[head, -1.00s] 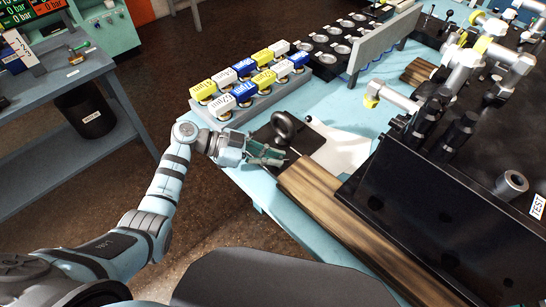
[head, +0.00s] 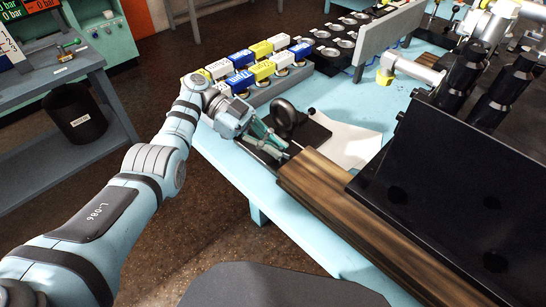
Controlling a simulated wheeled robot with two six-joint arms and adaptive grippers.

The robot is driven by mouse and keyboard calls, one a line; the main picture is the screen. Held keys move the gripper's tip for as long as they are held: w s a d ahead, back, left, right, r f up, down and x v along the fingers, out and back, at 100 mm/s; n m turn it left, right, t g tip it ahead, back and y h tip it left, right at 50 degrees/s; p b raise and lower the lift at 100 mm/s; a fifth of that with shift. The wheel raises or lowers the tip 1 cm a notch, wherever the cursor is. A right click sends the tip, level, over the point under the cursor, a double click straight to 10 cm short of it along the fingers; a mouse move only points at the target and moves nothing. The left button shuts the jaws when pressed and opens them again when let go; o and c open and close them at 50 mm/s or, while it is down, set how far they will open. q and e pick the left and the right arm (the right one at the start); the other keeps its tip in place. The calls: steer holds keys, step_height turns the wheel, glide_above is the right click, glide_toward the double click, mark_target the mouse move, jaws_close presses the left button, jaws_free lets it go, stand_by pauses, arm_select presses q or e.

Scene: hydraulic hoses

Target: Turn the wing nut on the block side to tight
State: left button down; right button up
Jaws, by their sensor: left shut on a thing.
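My left gripper (head: 282,148) reaches in from the left, low over the near end of a black plate (head: 316,133) on the light-blue table. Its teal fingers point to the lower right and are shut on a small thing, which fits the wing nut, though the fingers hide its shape. A black ring-shaped part (head: 285,118) stands on the plate just behind the fingers. A large black block (head: 440,195) stands to the right. My right gripper is not in view.
A wooden beam (head: 345,210) lies right of the fingertips, along the black block. A white sheet (head: 348,140) lies behind the plate. Behind the gripper is a grey rack (head: 262,97) with yellow, blue and white labelled boxes. A grey upright panel (head: 390,35) stands farther back.

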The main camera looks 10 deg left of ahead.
arm_select(q)
steer(key=shift+m+g+b, duration=0.3)
steer(key=shift+b, duration=0.05)
steer(key=c, duration=2)
jaws_free()
steer(key=shift+c, duration=0.2)
